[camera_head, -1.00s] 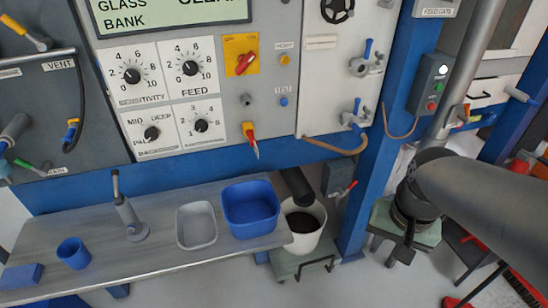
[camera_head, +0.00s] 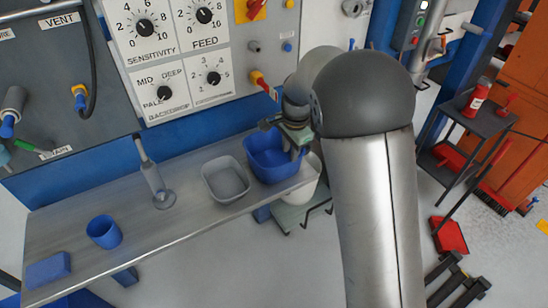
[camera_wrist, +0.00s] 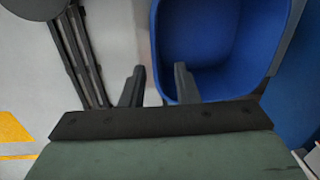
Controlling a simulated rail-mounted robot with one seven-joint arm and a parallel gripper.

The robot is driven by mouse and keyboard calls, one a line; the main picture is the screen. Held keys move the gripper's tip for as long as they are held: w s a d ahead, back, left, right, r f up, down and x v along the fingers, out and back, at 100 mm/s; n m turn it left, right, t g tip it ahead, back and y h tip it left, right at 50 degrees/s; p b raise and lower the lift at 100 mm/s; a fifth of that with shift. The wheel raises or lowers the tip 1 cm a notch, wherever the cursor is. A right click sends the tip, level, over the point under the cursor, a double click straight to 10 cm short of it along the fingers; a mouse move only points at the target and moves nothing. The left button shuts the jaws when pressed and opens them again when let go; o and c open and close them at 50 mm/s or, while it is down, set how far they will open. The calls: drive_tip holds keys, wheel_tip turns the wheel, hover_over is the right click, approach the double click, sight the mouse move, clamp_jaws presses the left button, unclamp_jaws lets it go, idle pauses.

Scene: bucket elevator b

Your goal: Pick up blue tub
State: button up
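The blue tub (camera_head: 268,165) sits on the right end of the grey bench (camera_head: 170,230) in the head view. My gripper (camera_head: 296,152) is at the tub's right side, partly covering it. The wrist view shows the tub (camera_wrist: 215,45) from above, its inside empty where visible. My gripper (camera_wrist: 159,68) is open there. One finger shows outside the tub's near wall and the other over the inside, so the rim lies between them in the picture. I cannot tell whether either finger touches the tub.
A grey tray (camera_head: 226,181) stands just left of the tub. A lever tool (camera_head: 158,185), a blue cup (camera_head: 103,232) and a blue block (camera_head: 48,270) are farther left. The control panel (camera_head: 170,60) rises behind.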

wheel_tip(320, 180, down, 9)
drive_tip(key=shift+w+f+p, duration=0.1)
drive_tip(key=shift+w+p, duration=0.05)
drive_tip(key=shift+p, duration=0.55)
drive_tip(key=shift+c, duration=0.3)
clamp_jaws()
